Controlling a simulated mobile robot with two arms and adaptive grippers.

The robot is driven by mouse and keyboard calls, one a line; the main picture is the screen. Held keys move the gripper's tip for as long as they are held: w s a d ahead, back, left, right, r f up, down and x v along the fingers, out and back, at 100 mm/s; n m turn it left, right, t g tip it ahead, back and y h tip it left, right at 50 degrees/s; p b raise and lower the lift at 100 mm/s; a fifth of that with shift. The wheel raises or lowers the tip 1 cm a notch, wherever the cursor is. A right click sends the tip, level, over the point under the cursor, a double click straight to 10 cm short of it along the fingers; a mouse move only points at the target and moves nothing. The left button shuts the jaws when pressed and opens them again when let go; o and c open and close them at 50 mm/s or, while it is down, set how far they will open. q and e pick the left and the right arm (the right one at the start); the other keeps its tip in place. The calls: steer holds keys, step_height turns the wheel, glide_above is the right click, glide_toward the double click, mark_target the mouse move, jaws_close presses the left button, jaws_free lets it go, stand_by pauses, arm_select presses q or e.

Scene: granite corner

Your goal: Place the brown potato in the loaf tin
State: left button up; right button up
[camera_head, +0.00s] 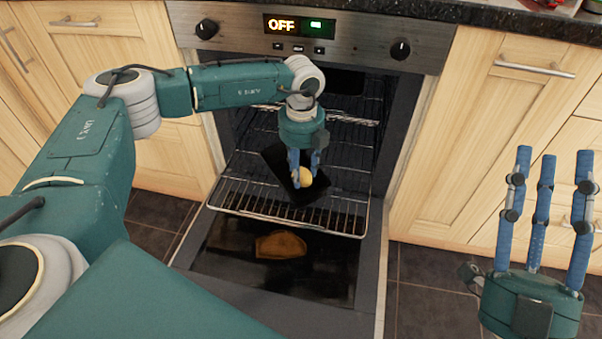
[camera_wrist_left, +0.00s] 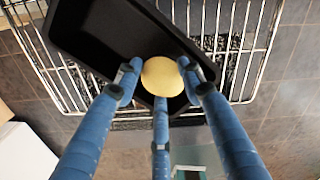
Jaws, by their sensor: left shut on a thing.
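The potato (camera_head: 305,176) looks pale yellow-brown and sits between the fingers of my left gripper (camera_head: 302,172). In the left wrist view the potato (camera_wrist_left: 162,76) is held by the three blue fingers of my left gripper (camera_wrist_left: 160,88). The black loaf tin (camera_head: 277,163) lies on the pulled-out oven rack, directly behind and below the potato. The tin also shows in the left wrist view (camera_wrist_left: 100,35), partly hidden by potato and fingers. I cannot tell whether the potato touches the tin. My right gripper (camera_head: 540,200) is open and empty, fingers pointing up, at the right.
The oven rack (camera_head: 235,197) extends over the lowered oven door (camera_head: 215,255). A brown mitt-like shape (camera_head: 281,245) shows on the door. Wooden cabinets (camera_head: 500,130) flank the oven. The control panel (camera_head: 330,35) reads OFF. Tiled floor lies in front.

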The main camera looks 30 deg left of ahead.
arm_select(q)
steer(key=shift+f, duration=0.3)
arm_select(e)
steer(key=shift+s+r+t, duration=0.3)
steer(key=shift+s+r, duration=0.2)
steer(key=shift+r, duration=0.05)
arm_select(q)
steer(key=shift+f, duration=0.1)
arm_select(e)
steer(key=shift+s+d+y, duration=0.1)
steer(key=shift+y, duration=0.2)
arm_select(q)
steer(key=shift+f, duration=0.3)
arm_select(e)
steer(key=shift+s+r, duration=0.25)
arm_select(q)
steer(key=shift+f, duration=0.1)
arm_select(e)
steer(key=shift+t, duration=0.3)
arm_select(q)
steer(key=shift+f, duration=0.1)
steer(key=o, duration=0.9)
arm_select(e)
steer(key=shift+s+r, duration=0.25)
